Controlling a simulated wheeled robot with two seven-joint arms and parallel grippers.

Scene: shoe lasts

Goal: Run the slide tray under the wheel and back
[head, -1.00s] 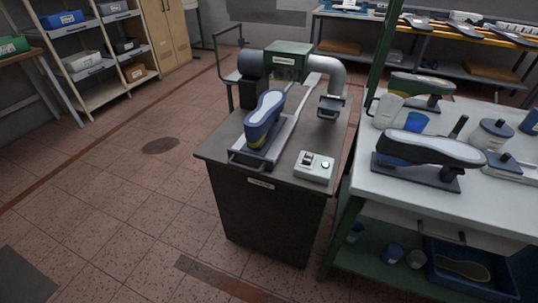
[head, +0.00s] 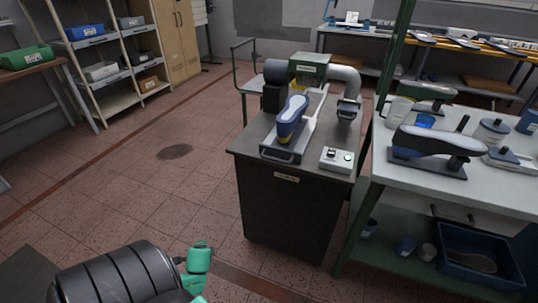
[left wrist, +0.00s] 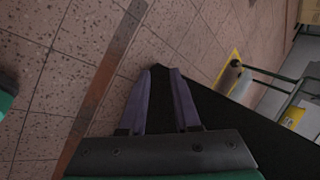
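The slide tray (head: 283,155) lies on top of the dark cabinet, its bar handle at the near edge. A blue shoe last with a pale sole and a yellow patch (head: 291,118) rests on it. Behind it stands the green machine housing (head: 308,68) with a dark drum beside it; I cannot clearly make out the wheel. In the left wrist view my left gripper (left wrist: 162,72) has two dark fingers apart with nothing between them. It is well away from the tray. My left arm shows at the bottom left of the head view. My right gripper is out of view.
A control box (head: 337,160) sits on the cabinet (head: 288,210) right of the tray. A workbench (head: 480,195) with another last, jugs and pots stands close on the right. Shelves (head: 110,60) stand at the back left. The tiled floor left of the cabinet is clear.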

